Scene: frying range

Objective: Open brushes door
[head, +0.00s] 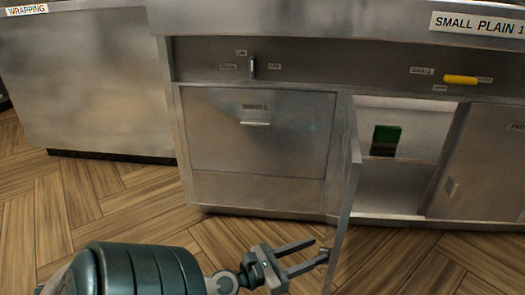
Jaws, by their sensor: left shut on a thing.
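A steel cabinet door (346,190) stands swung out from the range front, seen almost edge-on. Its own label is not visible from here, so I cannot read whether it says brushes. Behind it the compartment (395,204) is open, with a green item (385,140) on its pale back wall. My left gripper (319,249) is at the lower part of the door's left face, shut on what seems to be the door's handle; the exact contact is small and hard to see. My right gripper is not in view.
A closed steel panel (258,145) with a small label and handle is left of the open door. Another steel panel (488,165) is at the right. A yellow lever (460,79) and a dark switch (252,67) sit above. Wooden floor (110,200) is clear at the left.

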